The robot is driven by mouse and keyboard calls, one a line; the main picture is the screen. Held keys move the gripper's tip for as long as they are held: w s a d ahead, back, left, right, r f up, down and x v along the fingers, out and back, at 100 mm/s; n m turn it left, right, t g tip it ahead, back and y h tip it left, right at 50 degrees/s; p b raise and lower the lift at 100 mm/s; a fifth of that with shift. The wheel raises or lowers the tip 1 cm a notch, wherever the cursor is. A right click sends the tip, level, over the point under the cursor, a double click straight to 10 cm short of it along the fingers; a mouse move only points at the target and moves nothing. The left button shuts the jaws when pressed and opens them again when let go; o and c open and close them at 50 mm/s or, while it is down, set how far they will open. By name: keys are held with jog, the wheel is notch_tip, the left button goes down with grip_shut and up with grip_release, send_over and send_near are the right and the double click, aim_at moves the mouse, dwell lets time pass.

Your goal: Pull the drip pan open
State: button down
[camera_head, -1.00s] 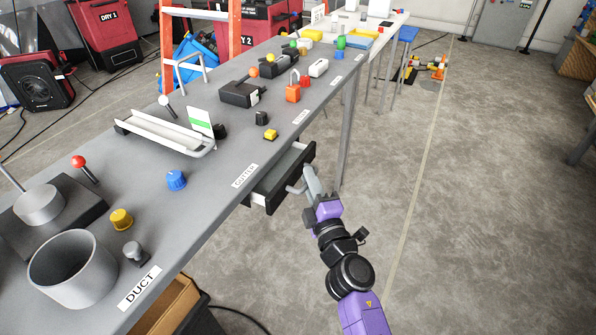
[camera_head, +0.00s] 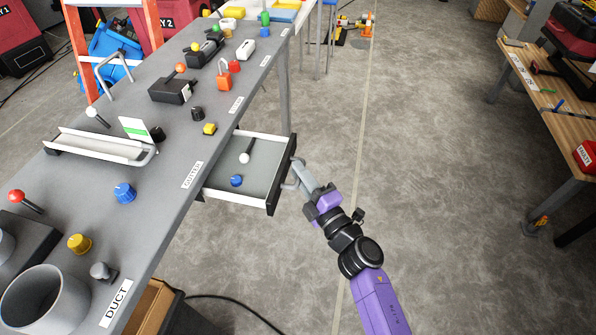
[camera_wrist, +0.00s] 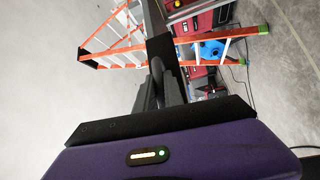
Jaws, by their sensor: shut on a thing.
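The drip pan (camera_head: 265,160) is a pale drawer with a dark front under the bench edge, below the label that reads GUTTER. It stands well out from the bench, and its inside shows. A white-knobbed lever and a blue knob (camera_head: 236,181) are in it. Its grey handle (camera_head: 289,186) is on the outer side of the dark front. My gripper (camera_head: 300,171) is shut on this handle, reaching in from the right. In the wrist view my gripper's fingers (camera_wrist: 168,90) show close together, and the grip on the handle is hard to make out.
The grey bench (camera_head: 165,190) carries a white gutter tray (camera_head: 98,146), knobs, levers and a grey duct cylinder (camera_head: 45,300). A bench leg (camera_head: 284,95) stands just behind the pan. Open concrete floor (camera_head: 430,150) lies to the right, before a wooden workbench (camera_head: 545,95).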

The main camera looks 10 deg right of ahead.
jog(key=c, duration=1.5)
grip_release()
jog(key=shift+o, duration=0.2)
jog(key=p+v, duration=0.1)
jog(key=v, duration=0.6)
jog(key=shift+s, duration=0.35)
jog(key=shift+d+f, duration=0.1)
jog(key=shift+d, duration=0.05)
jog(key=s+d+r+m+t+h, duration=0.2)
jog(key=s+d+r+m+h, duration=0.15)
jog(key=s+r+m, duration=0.35)
jog(key=s+d+r+m+g+h+p, duration=0.1)
jog(key=s+m, duration=0.3)
jog(key=s, duration=0.6)
jog(key=s+d+r+m+g+h+p, duration=0.2)
jog(key=s+m, duration=0.3)
jog(key=s, duration=0.6)
jog(key=s+d+r+m+g+h+p, duration=0.1)
jog(key=s+d+r+m+p, duration=0.1)
jog(key=s, duration=0.9)
jog(key=d+r+m, duration=0.1)
jog(key=d+m, duration=0.1)
jog(key=m, duration=0.1)
jog(key=shift+r+g+h, duration=0.3)
jog(key=shift+g+h, duration=0.05)
jog(key=shift+g, duration=0.05)
